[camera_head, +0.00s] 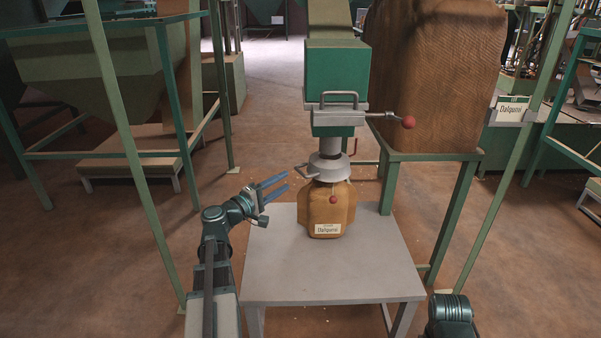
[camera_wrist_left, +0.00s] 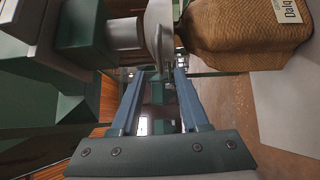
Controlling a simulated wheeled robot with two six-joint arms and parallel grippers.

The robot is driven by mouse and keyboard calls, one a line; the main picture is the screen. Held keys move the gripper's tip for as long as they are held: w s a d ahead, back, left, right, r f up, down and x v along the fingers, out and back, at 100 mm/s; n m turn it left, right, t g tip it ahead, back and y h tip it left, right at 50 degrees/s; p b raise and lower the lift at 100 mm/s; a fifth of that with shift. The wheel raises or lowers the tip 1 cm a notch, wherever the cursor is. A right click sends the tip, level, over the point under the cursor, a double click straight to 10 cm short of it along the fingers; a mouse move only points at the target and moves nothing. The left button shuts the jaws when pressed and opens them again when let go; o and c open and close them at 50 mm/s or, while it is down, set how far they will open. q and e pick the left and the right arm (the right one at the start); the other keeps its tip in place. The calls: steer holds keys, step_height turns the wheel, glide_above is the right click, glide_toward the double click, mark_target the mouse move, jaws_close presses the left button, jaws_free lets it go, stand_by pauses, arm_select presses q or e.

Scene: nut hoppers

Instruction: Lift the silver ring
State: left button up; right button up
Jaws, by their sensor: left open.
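The silver ring (camera_head: 328,170) sits around the neck of a brown sack (camera_head: 331,205), under the green hopper's spout. A small handle (camera_head: 306,172) sticks out from the ring to the left. In the left wrist view the ring (camera_wrist_left: 159,28) is seen edge-on, beside the sack (camera_wrist_left: 235,40), just beyond the fingertips. My left gripper (camera_head: 287,180) is open and empty, left of the ring, with its blue fingers pointing toward the handle; they also show in the left wrist view (camera_wrist_left: 160,74). Only a dark part of my right arm shows at the bottom right; its gripper is out of view.
The sack stands on a grey table (camera_head: 270,268). Above it hangs the green hopper (camera_head: 337,72) with a red-knobbed lever (camera_head: 408,122) on its right. A large brown sack (camera_head: 440,80) stands behind on a green frame. Green posts rise at left and right. The table's front is clear.

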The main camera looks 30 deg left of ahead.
mark_target(300, 172)
arm_select(q)
steer(key=x, duration=0.8)
steer(key=shift+w+d, duration=0.1)
steer(key=shift+c, duration=0.2)
jaws_close()
stand_by(1.1)
